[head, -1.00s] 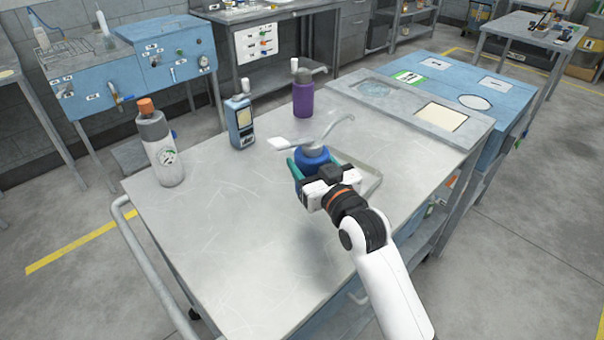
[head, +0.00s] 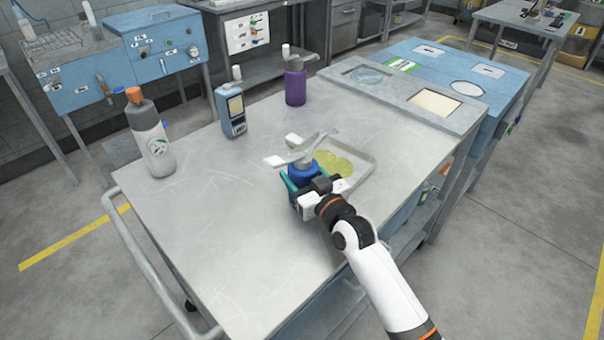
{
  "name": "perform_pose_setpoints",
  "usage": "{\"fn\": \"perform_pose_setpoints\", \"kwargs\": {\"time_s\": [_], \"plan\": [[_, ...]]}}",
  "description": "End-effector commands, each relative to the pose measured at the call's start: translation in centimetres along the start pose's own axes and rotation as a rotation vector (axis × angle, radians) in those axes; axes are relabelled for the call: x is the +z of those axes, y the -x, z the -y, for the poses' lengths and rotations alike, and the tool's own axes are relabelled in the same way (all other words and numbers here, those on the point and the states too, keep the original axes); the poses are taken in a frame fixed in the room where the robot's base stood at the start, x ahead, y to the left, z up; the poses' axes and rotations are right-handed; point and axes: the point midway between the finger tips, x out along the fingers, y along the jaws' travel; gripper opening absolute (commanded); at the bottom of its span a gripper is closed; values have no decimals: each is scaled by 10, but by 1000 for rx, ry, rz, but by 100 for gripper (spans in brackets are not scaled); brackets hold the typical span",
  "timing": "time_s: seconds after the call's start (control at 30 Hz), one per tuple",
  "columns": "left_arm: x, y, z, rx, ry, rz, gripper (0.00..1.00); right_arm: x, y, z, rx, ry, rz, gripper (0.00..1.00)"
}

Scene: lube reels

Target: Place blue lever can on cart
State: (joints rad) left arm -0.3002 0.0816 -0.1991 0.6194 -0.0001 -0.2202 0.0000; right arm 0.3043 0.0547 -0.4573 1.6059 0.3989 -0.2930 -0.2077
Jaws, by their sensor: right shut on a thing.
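The blue lever can (head: 302,171) has a grey lever top with a spout and stands roughly upright. My right gripper (head: 302,184) comes in from the lower right, its green-tipped fingers shut on the can's sides. The can is over the grey cart top (head: 220,215), at the left edge of a shallow metal tray (head: 363,165). The fingers and wrist hide the can's base, so I cannot tell whether it touches the surface. My left gripper is out of view.
The tray holds a yellow-green patch (head: 335,163).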

Motion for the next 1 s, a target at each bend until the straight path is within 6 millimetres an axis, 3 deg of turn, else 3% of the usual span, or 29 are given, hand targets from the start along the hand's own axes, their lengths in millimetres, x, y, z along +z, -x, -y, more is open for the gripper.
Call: {"fn": "perform_pose_setpoints", "kwargs": {"time_s": [0.33,0.37,0.47,0.8,1.0], "plan": [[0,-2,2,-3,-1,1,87,-2,0,0,0,1,5,26],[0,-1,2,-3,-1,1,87,-2,0,0,0,1,1,66],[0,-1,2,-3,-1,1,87,-2,0,0,0,0,1,82],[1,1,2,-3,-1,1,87,1,0,0,0,0,2,83],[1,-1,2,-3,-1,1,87,-1,26,0,-1,1,2,83]]}}
